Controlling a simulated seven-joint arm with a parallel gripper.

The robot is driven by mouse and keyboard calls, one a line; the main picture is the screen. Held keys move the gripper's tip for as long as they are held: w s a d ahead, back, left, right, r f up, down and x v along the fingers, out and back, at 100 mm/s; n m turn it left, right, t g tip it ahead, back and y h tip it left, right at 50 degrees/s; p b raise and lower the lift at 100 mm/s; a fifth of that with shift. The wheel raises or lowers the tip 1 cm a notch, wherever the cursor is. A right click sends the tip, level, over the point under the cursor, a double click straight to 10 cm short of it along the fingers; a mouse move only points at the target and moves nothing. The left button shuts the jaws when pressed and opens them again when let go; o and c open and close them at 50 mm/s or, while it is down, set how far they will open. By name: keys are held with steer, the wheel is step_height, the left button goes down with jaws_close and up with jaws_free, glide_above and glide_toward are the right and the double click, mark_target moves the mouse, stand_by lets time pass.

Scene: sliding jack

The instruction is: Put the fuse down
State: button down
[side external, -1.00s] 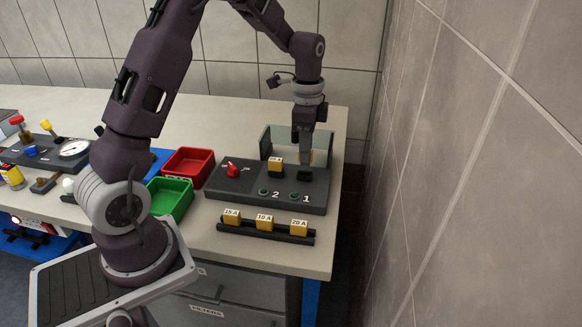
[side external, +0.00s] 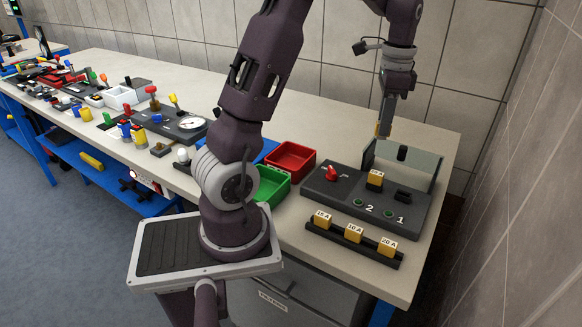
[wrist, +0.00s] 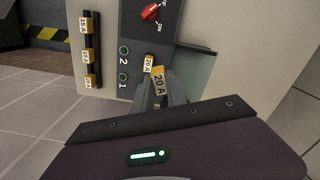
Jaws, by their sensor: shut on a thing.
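My gripper (side external: 384,122) is shut on a yellow fuse (side external: 378,130) and holds it above the back of the dark fuse panel (side external: 340,200). In the wrist view the held fuse (wrist: 159,82) is labelled 20 A, between the fingers. Another yellow fuse (side external: 375,178) sits in the panel behind the number 2; it also reads 20 A in the wrist view (wrist: 149,62). The socket (side external: 402,195) behind the number 1 is empty. A black rack (side external: 322,230) in front of the panel holds 15 A, 10 A and 20 A fuses.
A clear cover (side external: 424,166) stands open at the panel's back edge. A red switch (side external: 332,174) is on the panel. Red (side external: 291,160) and green (side external: 271,186) bins stand to its left. The bench (side external: 435,135) behind the panel has some bare room.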

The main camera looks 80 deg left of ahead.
steer(key=s+a+n, duration=1.4)
steer(key=s, duration=0.5)
steer(key=shift+m, duration=0.3)
step_height(320, 180, down, 15)
steer(key=shift+w+a+r, duration=0.1)
steer(key=shift+w, duration=0.05)
steer(key=c, duration=1.3)
jaws_free()
steer(key=shift+c, duration=0.2)
